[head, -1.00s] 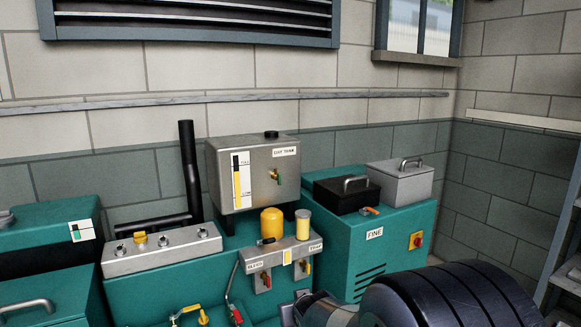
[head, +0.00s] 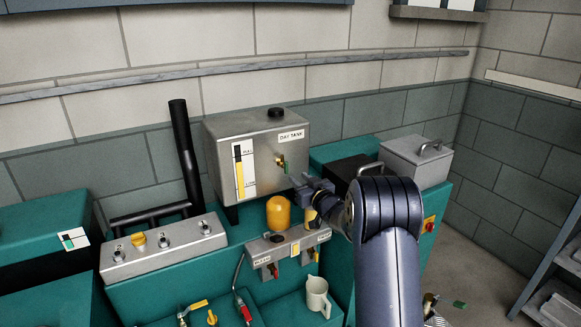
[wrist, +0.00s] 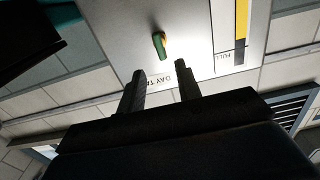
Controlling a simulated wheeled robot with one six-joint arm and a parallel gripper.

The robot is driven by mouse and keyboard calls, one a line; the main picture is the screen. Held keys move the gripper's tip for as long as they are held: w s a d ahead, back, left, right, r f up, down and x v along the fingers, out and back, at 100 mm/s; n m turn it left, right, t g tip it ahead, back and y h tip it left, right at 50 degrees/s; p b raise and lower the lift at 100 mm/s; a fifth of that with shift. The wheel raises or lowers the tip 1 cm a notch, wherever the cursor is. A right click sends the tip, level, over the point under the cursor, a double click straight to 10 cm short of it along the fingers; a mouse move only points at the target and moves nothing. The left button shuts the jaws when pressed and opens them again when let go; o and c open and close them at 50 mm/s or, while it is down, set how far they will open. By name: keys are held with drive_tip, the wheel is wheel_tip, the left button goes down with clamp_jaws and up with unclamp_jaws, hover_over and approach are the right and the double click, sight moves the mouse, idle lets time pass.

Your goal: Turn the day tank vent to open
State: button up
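The day tank (head: 222,135) is a grey metal box labelled DAY TANK, with a black cap on top and a yellow level gauge on its front. A small brass valve with a green handle (head: 282,161) sits on the front below the label; it also shows in the wrist view (wrist: 160,44), where the picture is upside down. The handle's exact angle is hard to tell. My gripper (head: 302,183) is just in front of the tank, right of and slightly below the valve in the head view. In the wrist view its fingers (wrist: 160,68) are apart and empty, short of the valve.
A yellow filter (head: 278,214) and a bracket with red-handled valves (head: 262,250) stand below the tank. A black box and a grey lidded box (head: 415,160) sit at right. A white jug (head: 317,297) stands low. A black pipe (head: 184,150) rises left of the tank.

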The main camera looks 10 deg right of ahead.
sight(287, 168)
drive_tip(key=p+x, duration=0.1)
drive_tip(key=x, duration=0.6)
drive_tip(key=shift+w+a+p, duration=0.1)
drive_tip(key=shift+w+p, duration=0.15)
drive_tip(key=shift+p, duration=0.05)
drive_tip(key=shift+c, duration=0.4)
clamp_jaws()
